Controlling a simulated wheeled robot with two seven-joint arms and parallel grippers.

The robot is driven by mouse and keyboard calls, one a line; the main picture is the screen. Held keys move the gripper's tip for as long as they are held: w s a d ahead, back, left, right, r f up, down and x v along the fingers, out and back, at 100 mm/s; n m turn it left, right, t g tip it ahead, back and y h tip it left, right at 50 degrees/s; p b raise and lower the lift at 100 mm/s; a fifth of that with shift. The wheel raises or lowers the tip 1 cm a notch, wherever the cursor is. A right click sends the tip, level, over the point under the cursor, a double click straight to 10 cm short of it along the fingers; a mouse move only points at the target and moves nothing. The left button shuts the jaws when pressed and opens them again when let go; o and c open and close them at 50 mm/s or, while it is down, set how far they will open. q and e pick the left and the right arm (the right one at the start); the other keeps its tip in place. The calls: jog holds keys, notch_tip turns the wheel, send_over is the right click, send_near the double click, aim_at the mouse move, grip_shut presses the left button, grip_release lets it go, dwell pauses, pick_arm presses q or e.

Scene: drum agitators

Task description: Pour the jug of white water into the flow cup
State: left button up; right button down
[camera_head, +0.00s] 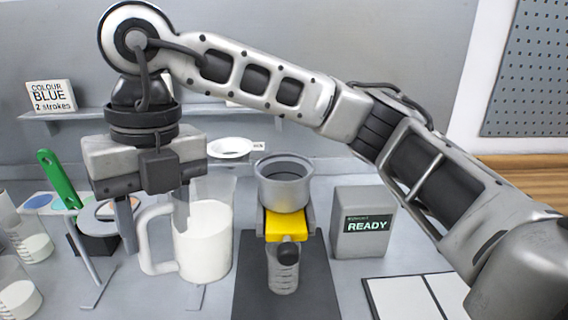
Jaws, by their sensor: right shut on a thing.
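The clear jug (205,245) of white liquid is left of centre, upright, with its pale handle on the left side. My right gripper (155,225) comes down from above and is shut on the jug at its handle side. One finger shows left of the handle and the other beside the jug's wall; the exact contact is partly hidden. The flow cup (284,195) is a grey metal cup right of the jug, on a stand with a yellow block (287,226). A clear graduated vessel (283,275) is below it. My left gripper is out of view.
A grey box (363,222) reading READY stands right of the flow cup. A green-handled tool (58,180), a dark holder and containers of white liquid (18,298) are at the left. A white dish (230,147) lies behind. A dark mat (255,300) lies under the stand.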

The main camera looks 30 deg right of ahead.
jog(key=shift+w+d+r+g+y, duration=0.2)
jog(key=shift+w+d+r+y, duration=0.05)
jog(key=shift+d+r+y, duration=1.05)
jog(key=shift+w+d+r+g+y, duration=0.2)
jog(key=shift+d+r+y, duration=1)
jog(key=shift+r, duration=0.1)
jog(key=shift+d+r+y, duration=0.35)
jog(key=shift+d+y, duration=0.1)
jog(key=shift+y, duration=0.05)
jog(key=shift+w+d+r+g+y, duration=0.15)
jog(key=shift+d+r+y, duration=0.35)
jog(key=shift+r+y, duration=0.25)
jog(key=shift+w+d+r+g+y, duration=0.1)
jog(key=shift+d+r+g+y, duration=0.05)
jog(key=shift+d+r+y, duration=0.5)
dwell(1.5)
